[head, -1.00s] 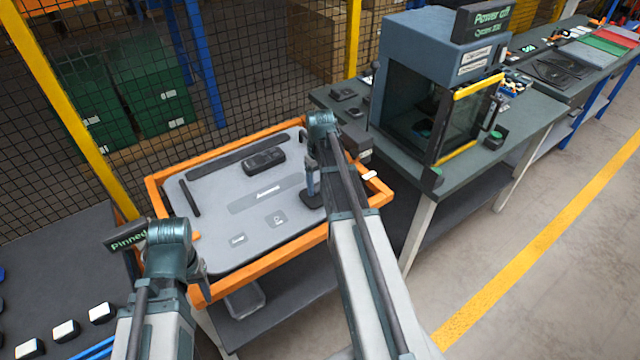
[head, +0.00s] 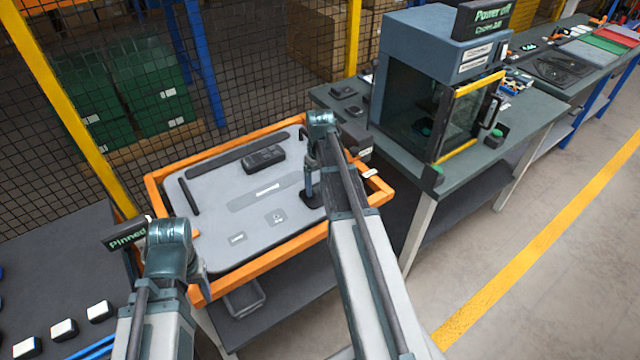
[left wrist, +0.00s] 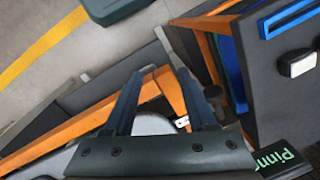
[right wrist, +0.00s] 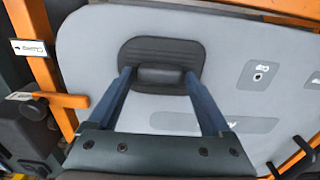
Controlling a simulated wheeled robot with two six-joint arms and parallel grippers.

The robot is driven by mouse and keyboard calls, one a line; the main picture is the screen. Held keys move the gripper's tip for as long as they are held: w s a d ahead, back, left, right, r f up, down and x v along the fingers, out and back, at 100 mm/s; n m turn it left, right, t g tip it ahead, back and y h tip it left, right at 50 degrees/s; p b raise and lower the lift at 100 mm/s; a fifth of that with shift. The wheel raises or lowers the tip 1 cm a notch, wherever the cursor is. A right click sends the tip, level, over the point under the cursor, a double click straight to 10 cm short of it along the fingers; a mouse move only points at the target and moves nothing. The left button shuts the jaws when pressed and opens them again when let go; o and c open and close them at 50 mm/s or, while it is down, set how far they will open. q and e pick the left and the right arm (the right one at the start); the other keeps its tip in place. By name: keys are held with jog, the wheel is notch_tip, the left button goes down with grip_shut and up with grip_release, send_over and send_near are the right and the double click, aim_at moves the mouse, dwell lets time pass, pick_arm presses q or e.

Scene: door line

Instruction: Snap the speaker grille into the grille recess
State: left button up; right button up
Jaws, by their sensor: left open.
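The speaker grille (right wrist: 160,49) is a dark, ribbed oval plate with a raised block in its middle. My right gripper (right wrist: 158,74) has a finger on each side of that block, with no clear gap. The grille also shows at the panel's right end in the head view (head: 312,196). It lies against or just over the grey door panel (head: 215,205); whether it is seated I cannot tell. The grille recess is not visible, probably hidden under the grille. My left gripper (left wrist: 159,72) is open and empty, left of the panel.
An orange frame (head: 265,264) surrounds the panel, with a dark handle-like part (head: 263,158) on it. A sign reading "Pinned" (head: 127,234) stands at the left. A blue-grey machine (head: 440,45) marked "Power off" stands on the bench (head: 520,160) to the right.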

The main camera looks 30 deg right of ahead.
jog(key=shift+o, duration=0.9)
jog(key=shift+r, duration=0.15)
notch_tip(320, 180, up, 14)
jog(key=p, duration=1.4)
jog(key=shift+f, duration=0.2)
jog(key=s+a+f+n+b, duration=0.1)
jog(key=s+a+f+b, duration=0.3)
jog(key=a, duration=0.6)
jog(key=s+a+f+n+b, duration=0.1)
jog(key=s+a+f+b, duration=0.3)
jog(key=s+a, duration=0.3)
jog(key=s+a+f+h+b, duration=0.1)
jog(key=s+a+f+b, duration=0.3)
jog(key=a, duration=0.9)
jog(key=shift+s+a+n, duration=0.25)
jog(key=shift+s+n, duration=0.15)
jog(key=shift+s, duration=0.35)
